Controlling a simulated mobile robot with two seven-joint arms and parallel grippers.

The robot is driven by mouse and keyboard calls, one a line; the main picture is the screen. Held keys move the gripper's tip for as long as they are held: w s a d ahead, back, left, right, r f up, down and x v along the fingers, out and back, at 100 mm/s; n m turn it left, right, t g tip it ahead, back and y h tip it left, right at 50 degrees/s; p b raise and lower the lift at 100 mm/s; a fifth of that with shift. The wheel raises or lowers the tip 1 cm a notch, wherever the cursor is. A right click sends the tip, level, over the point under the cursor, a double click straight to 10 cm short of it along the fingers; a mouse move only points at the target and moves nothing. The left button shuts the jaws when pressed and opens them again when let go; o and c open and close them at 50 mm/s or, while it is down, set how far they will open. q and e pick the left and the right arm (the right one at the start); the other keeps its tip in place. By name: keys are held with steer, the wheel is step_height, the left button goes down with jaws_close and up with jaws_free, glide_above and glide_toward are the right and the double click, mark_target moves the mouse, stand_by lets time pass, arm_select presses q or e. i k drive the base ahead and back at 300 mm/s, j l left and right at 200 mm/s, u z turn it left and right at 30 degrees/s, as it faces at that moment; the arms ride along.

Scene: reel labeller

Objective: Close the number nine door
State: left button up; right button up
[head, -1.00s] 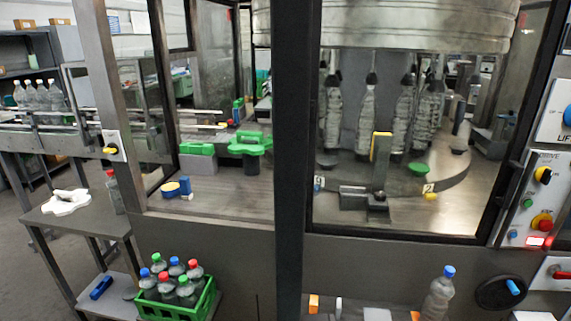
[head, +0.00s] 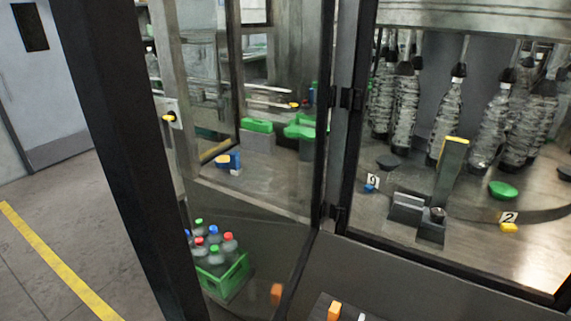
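A dark-framed clear door (head: 125,160) stands swung out toward me on the left, at an angle to the machine. Its thick near upright crosses the left part of the view, and its far side meets hinges (head: 345,97) on the machine's post. The doorway to its right shows the machine's inside. I see no number on the door itself; a small tag that seems to read 9 (head: 372,181) stands inside on the machine's deck. The door's handle is not visible. Neither of my grippers is in view.
Hanging bottles (head: 447,120), a yellow-topped post (head: 452,160) and a tag marked 2 (head: 508,218) are inside the machine. A green crate (head: 225,278) of bottles shows through the door's pane. An orange block (head: 334,311) lies at the bottom. Floor is clear at left.

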mark_target(101, 41)
steer(key=k+l, duration=0.1)
steer(key=l, duration=0.3)
steer(key=k+l+u, duration=0.15)
steer(key=l, duration=0.2)
steer(key=k+l, duration=0.15)
steer(key=l, duration=0.25)
steer(key=i+u, duration=0.15)
steer(key=k, duration=0.05)
